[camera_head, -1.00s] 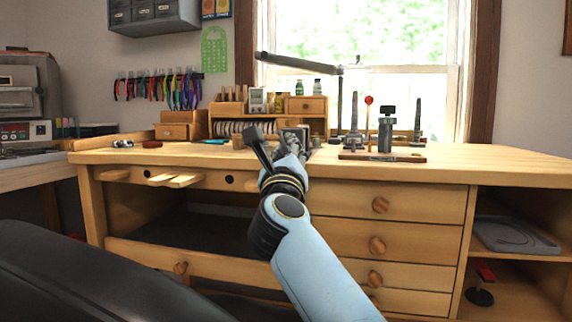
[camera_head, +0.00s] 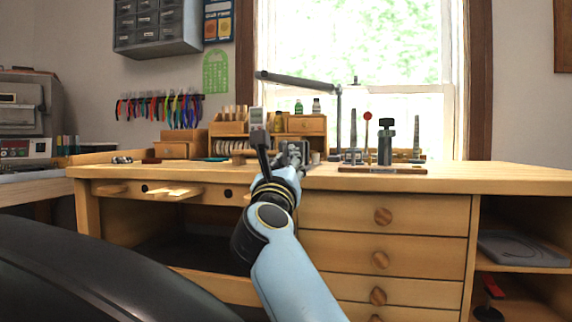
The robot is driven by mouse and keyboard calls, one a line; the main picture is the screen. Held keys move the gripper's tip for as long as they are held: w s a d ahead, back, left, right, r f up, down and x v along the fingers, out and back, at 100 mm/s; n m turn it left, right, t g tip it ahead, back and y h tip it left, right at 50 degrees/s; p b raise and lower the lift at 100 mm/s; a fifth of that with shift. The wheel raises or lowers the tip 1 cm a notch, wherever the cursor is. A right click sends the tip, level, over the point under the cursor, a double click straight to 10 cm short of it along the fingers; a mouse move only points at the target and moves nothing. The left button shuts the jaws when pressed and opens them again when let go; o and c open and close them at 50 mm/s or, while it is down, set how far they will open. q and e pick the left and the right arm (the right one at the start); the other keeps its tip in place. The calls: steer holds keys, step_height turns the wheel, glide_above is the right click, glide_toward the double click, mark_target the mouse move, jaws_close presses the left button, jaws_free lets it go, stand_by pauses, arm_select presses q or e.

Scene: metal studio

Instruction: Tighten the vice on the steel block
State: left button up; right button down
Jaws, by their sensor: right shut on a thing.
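The grey metal vice (camera_head: 297,152) stands at the front edge of the wooden bench, just beyond the end of my right arm. My right gripper (camera_head: 283,165) is at the vice's near side, shut on the vice handle, mostly hidden behind my own wrist. A dark bar (camera_head: 262,150) stands nearly upright beside the wrist; I cannot tell clearly whether it is the handle or part of my gripper. The steel block is too small and covered to make out. My left gripper is not in view.
The wooden bench (camera_head: 420,177) has a mostly clear right side. A wooden organizer (camera_head: 305,124) stands behind the vice. A lamp arm (camera_head: 300,80) reaches overhead. Pliers (camera_head: 160,108) hang on the left wall.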

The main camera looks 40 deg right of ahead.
steer(key=shift+f, duration=0.2)
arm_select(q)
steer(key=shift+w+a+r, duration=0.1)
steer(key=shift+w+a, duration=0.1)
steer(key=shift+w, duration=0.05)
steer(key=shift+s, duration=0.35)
arm_select(e)
steer(key=c, duration=1.5)
jaws_free()
steer(key=shift+a, duration=0.1)
steer(key=shift+o, duration=1.1)
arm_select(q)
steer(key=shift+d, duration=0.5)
arm_select(e)
steer(key=shift+r, duration=0.1)
